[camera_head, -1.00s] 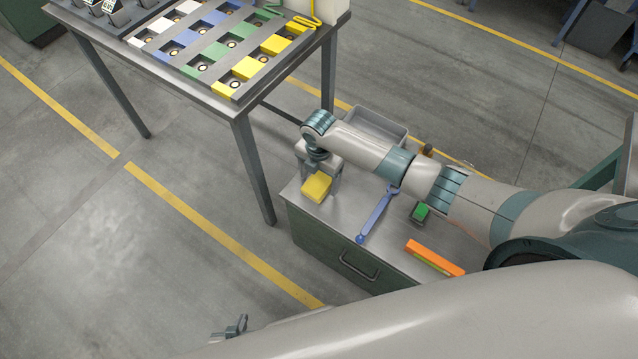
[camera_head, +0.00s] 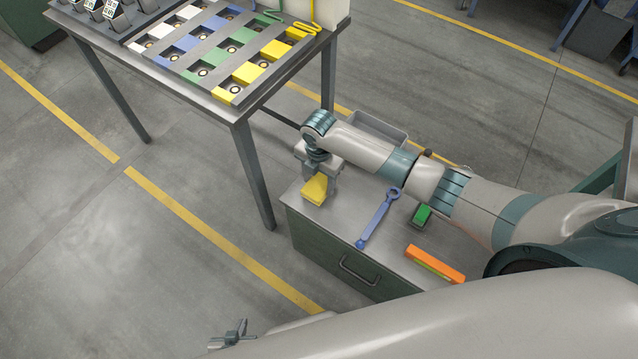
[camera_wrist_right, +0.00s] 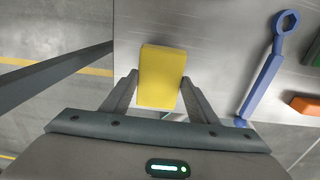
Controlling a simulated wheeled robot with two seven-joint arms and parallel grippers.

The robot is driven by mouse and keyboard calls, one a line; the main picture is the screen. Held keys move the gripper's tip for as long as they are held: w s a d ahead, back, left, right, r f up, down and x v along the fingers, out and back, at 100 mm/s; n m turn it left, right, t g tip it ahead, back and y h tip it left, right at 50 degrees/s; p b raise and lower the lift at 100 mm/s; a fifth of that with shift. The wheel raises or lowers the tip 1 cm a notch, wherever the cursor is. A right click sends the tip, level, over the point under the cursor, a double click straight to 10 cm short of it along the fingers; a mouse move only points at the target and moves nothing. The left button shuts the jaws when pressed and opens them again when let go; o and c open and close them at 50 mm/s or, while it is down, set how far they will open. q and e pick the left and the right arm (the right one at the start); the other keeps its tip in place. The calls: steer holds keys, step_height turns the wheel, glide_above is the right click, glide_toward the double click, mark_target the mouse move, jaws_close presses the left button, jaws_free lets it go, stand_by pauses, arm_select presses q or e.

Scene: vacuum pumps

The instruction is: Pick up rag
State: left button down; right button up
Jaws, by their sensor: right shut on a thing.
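The rag (camera_head: 315,189) is a yellow folded block near the left end of the grey cabinet top. It also shows in the right wrist view (camera_wrist_right: 161,76), between the two fingers. My right gripper (camera_head: 320,181) reaches down over it and is shut on it. The rag looks pinched in the head view. I cannot tell whether it is clear of the cabinet top. My left gripper (camera_head: 235,332) is at the bottom of the head view, over the floor and away from the rag. Its jaw state is unclear.
On the cabinet top (camera_head: 337,221) lie a blue wrench (camera_head: 377,218), a green block (camera_head: 421,215) and an orange item (camera_head: 435,263). A grey tray (camera_head: 378,132) is behind my right arm. A table (camera_head: 235,109) with coloured parts stands at the upper left.

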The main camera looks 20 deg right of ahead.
step_height(320, 180, up, 3)
steer(key=shift+d+f, duration=0.1)
steer(key=shift+f, duration=0.1)
steer(key=s+d+r, duration=0.6)
steer(key=s+d, duration=0.2)
steer(key=shift+r, duration=0.35)
steer(key=o, duration=0.6)
steer(key=shift+c, duration=0.2)
steer(key=c, duration=0.4)
steer(key=shift+s, duration=0.1)
